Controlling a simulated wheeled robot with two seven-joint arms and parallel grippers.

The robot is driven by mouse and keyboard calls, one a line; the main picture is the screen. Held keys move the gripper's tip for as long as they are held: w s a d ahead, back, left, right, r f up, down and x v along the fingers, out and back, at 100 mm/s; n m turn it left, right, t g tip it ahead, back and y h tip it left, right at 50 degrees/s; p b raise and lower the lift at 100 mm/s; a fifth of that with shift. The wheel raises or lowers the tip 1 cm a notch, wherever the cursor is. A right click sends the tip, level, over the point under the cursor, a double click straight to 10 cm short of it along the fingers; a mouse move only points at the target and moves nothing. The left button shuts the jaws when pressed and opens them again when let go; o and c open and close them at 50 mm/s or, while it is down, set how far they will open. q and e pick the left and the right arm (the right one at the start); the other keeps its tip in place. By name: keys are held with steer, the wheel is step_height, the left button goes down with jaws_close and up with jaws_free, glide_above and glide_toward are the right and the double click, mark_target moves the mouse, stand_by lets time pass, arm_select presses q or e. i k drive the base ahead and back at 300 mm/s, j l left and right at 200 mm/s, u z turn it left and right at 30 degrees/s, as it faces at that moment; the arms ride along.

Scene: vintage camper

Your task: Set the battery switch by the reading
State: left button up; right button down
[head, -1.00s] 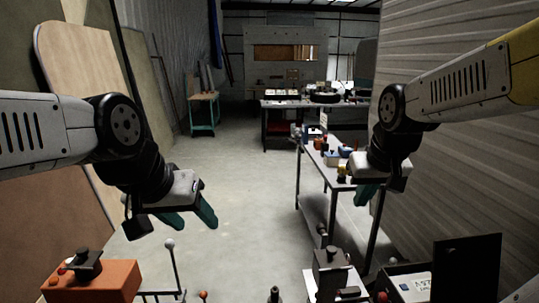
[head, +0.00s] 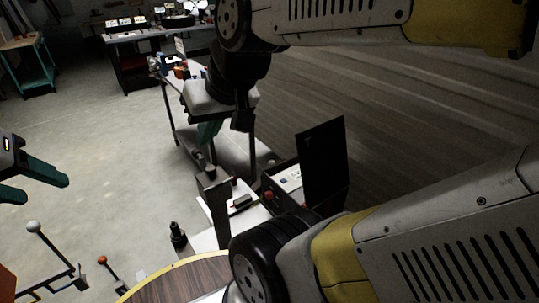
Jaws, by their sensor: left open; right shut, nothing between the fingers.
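An open case with a raised black lid (head: 322,165) stands right of centre. In it are a pale labelled panel (head: 289,181) and a small red part (head: 269,195); I cannot tell whether either is the battery switch or the reading. My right gripper (head: 207,134) is shut and empty, above and left of the case, apart from it. My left gripper (head: 38,186) is open and empty at the left edge, partly cut off, away from the case.
A dark upright plate (head: 214,203) stands left of the case. A white-knobbed lever (head: 34,227) and a red-knobbed lever (head: 103,261) stand lower left. A yellow-edged wooden round top (head: 165,284) is at the bottom.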

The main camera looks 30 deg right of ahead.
mark_target(268, 195)
steer(key=z, duration=1.15)
